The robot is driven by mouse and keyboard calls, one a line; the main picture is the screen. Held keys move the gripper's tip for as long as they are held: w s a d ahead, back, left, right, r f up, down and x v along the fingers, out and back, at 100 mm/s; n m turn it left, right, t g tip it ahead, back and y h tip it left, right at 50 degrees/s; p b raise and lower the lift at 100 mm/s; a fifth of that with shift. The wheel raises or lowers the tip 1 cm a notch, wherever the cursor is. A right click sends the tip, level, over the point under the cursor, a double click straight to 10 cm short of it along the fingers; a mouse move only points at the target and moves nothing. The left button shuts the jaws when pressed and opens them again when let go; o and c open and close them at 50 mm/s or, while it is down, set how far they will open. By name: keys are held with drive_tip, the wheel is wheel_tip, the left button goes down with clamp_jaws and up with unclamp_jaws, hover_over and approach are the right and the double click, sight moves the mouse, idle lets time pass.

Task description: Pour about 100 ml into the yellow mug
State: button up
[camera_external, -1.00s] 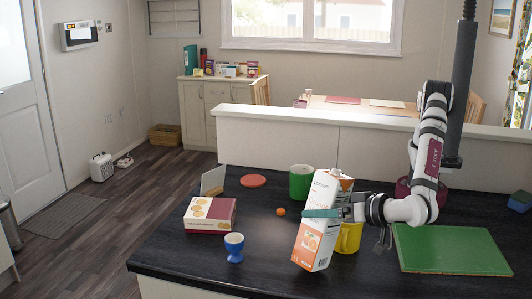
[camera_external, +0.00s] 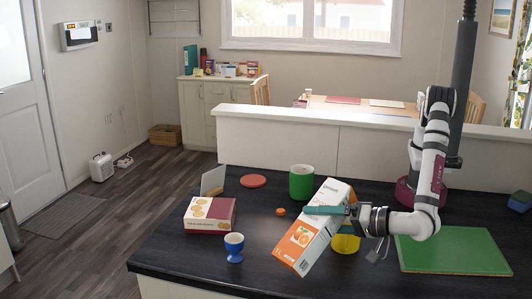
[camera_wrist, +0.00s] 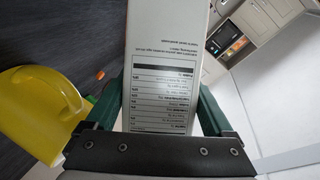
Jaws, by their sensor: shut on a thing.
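My gripper (camera_external: 326,210) is shut on an orange-and-white juice carton (camera_external: 312,242), with its green fingers across the carton's sides. The carton leans well over to the right in the external view, its top end at the upper right. The yellow mug (camera_external: 345,244) stands on the dark counter just behind and right of the carton, which partly hides it. In the wrist view the carton (camera_wrist: 165,45) is between the fingers (camera_wrist: 155,112), and the mug (camera_wrist: 38,105) is close by on the left. I cannot see the spout, any stream, or the liquid level.

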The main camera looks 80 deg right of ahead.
sight(314, 205)
drive_tip(key=shift+w+a+m+t+y, duration=0.2)
drive_tip(key=shift+m+t, duration=0.1)
drive_tip(key=shift+m, duration=0.3)
drive_tip(key=shift+w+a+m+t+y, duration=0.1)
drive_tip(key=shift+a+m+t+y, duration=0.15)
drive_tip(key=shift+m, duration=0.35)
drive_tip(key=shift+s+d+m+t, duration=0.25)
drive_tip(key=shift+d+m+t, duration=0.2)
drive_tip(key=shift+m, duration=0.35)
drive_tip(key=shift+r+m+t, duration=0.3)
drive_tip(key=shift+r+m, duration=0.5)
drive_tip(key=shift+r, duration=0.15)
drive_tip(key=shift+r+m+t+h, duration=0.25)
drive_tip(key=shift+r+m+t, duration=0.05)
drive_tip(key=shift+r+m, duration=0.35)
drive_tip(key=shift+w+a, duration=0.15)
drive_tip(key=shift+a, duration=0.05)
drive_tip(key=shift+w+a+r+m, duration=0.1)
drive_tip(key=shift+w+a+m, duration=0.15)
drive_tip(key=shift+w, duration=0.05)
drive_tip(key=shift+w+a+r, duration=0.1)
drive_tip(key=shift+r, duration=0.1)
